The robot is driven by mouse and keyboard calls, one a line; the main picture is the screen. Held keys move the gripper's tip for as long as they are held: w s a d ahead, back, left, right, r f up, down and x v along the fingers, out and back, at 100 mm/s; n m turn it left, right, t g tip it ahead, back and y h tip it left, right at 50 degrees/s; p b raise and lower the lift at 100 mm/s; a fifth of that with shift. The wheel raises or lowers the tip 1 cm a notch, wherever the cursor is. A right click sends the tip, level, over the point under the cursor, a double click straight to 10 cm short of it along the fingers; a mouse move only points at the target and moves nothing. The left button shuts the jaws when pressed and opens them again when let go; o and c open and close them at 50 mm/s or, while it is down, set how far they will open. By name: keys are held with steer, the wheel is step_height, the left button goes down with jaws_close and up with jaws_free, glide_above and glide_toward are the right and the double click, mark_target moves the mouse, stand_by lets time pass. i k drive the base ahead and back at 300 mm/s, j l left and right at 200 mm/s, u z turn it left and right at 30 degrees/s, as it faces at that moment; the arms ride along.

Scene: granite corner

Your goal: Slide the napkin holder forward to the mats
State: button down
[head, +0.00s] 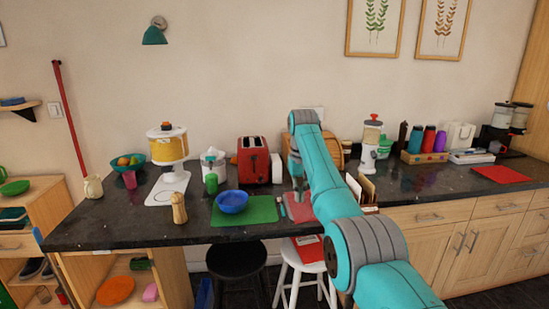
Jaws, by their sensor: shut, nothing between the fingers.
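A white upright holder with pale, greyish contents (213,162) stands on the dark counter behind the green mat (262,208); it looks like the napkin holder, but it is too small to be sure. A red mat (301,212) lies to the right of the green mat, partly hidden by my arm. My gripper (298,197) points down over the counter near the red mat, right of the red toaster. It is shut with nothing in it. It is apart from the white holder; whether its tips touch the surface I cannot tell.
A blue bowl (232,201) sits on the green mat, with a green bottle (211,183) just behind it. A wooden mill (179,208) stands left of the mat. The red toaster (254,159) stands behind. Two stools (236,259) are below the counter edge.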

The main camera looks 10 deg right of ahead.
mark_target(276, 162)
steer(key=i, duration=1.95)
